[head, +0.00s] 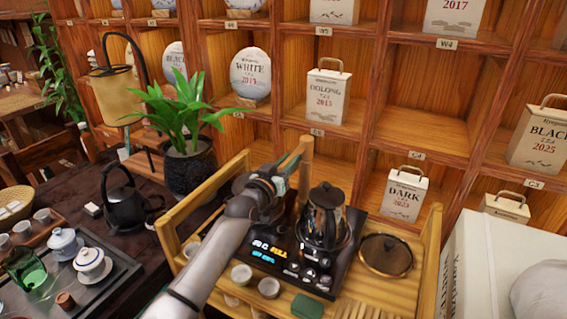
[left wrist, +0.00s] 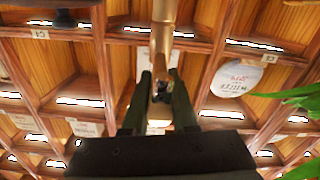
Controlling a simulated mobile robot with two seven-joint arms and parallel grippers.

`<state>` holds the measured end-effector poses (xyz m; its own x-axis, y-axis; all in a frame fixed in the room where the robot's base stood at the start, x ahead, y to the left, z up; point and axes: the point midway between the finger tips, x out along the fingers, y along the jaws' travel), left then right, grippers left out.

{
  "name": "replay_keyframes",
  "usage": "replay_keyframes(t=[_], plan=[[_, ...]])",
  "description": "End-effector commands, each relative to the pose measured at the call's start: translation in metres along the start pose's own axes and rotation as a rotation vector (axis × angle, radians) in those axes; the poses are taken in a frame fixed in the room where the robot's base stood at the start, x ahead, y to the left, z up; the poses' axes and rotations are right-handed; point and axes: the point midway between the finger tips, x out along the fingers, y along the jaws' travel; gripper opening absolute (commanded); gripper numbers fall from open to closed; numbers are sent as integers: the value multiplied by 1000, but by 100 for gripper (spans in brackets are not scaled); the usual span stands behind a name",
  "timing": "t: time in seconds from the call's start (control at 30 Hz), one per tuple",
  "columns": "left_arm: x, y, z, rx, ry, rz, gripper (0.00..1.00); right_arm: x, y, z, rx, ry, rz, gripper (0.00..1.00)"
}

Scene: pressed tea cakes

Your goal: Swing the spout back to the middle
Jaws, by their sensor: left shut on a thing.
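The spout (head: 306,165) is a tan, upright piece at the back left of the black tea stove (head: 259,250). A dark glass kettle (head: 325,218) stands on the stove, to the right of the spout. My left gripper (head: 288,176) reaches in from the left and is shut on the spout. In the left wrist view the spout (left wrist: 163,38) runs up between the two dark fingers of my left gripper (left wrist: 160,88). The spout's lower part is largely hidden by my gripper and the kettle. My right gripper is not in view.
Small cups (head: 269,287) and a green block (head: 307,307) lie in front. A potted plant (head: 189,175) stands left, and wooden shelves (head: 350,145) with tea boxes rise close behind.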

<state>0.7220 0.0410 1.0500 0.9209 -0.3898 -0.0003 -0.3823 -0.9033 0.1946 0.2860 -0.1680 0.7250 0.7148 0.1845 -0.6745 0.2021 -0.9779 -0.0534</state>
Motion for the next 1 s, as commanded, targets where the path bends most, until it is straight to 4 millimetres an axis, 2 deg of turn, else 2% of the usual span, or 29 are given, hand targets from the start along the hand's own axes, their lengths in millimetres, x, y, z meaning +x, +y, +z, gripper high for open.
replay_keyframes(t=[0.53, 0.57, 0.6, 0.8, 1.0], plan=[[2, 3, 1, -2, 0, 0, 0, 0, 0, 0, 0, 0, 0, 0], [2, 3, 1, -2, 0, 0, 27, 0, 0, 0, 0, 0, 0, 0], [2, 3, 1, -2, 0, 0, 32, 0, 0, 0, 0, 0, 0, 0], [2, 3, 1, -1, 0, 0, 54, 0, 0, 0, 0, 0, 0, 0], [2, 2, 1, -1, 0, -1, 56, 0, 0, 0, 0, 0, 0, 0]])
